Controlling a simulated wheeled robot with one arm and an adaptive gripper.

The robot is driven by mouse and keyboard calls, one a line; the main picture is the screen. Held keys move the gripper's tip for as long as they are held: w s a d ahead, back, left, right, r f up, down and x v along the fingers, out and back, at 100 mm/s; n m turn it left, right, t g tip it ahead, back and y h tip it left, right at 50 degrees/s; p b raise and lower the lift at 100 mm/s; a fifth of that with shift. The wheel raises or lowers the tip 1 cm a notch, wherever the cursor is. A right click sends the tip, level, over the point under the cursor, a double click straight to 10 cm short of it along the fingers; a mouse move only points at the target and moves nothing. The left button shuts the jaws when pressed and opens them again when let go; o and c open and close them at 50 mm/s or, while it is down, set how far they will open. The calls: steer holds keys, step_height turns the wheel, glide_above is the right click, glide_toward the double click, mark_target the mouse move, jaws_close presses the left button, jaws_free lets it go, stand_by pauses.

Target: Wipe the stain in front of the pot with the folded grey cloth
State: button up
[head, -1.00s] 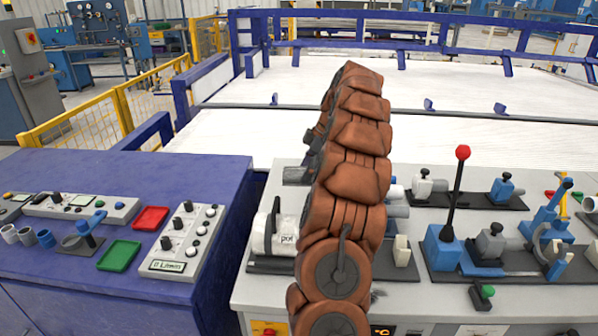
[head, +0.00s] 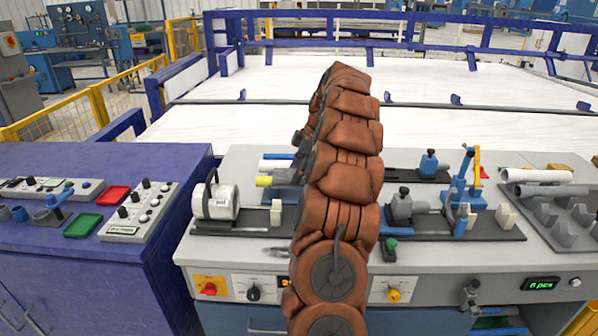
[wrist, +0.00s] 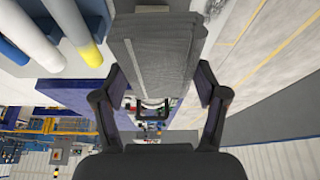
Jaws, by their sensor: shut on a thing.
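The folded grey cloth (wrist: 152,48) fills the top middle of the wrist view. My gripper (wrist: 157,78) is shut on it, with one finger at each side. In the head view my own brown-covered arm hides the gripper and cloth. The white pot (head: 222,202), with a black handle and a label, stands on a dark base left of my arm. A greyish smear (head: 264,252) lies on the bench top in front of the pot's base, just left of my arm; it looks like the stain, though its right end is near the arm.
The pale bench (head: 225,246) holds a grey clamp (head: 403,206), a blue vise (head: 461,200) and a pipe rack (head: 560,225) to the right. A yellow-ended pipe (head: 264,181) is behind the pot. A blue cabinet (head: 160,200) with a control box stands left.

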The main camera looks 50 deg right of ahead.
steer(key=shift+a+r, duration=0.1)
steer(key=shift+a, duration=0.35)
steer(key=shift+w+a+f, duration=0.25)
steer(key=shift+w+f, duration=0.05)
steer(key=shift+w, duration=0.2)
steer(key=shift+s+a, duration=0.25)
steer(key=shift+a, duration=0.15)
steer(key=shift+w+a+f, duration=0.15)
steer(key=shift+a+f, duration=0.05)
steer(key=w+a+f+m+h, duration=0.1)
steer(key=w+a+f+m, duration=0.1)
steer(key=a, duration=1.1)
steer(key=w+a+f+m+h, duration=0.1)
steer(key=w+a+f+m, duration=0.1)
steer(key=a+f, duration=0.5)
steer(key=w+a+f+m+t+h, duration=0.1)
steer(key=a+f+m, duration=0.3)
steer(key=a, duration=1.6)
steer(key=shift+w+f+m, duration=0.15)
steer(key=shift+w+m, duration=0.15)
steer(key=shift+w, duration=0.5)
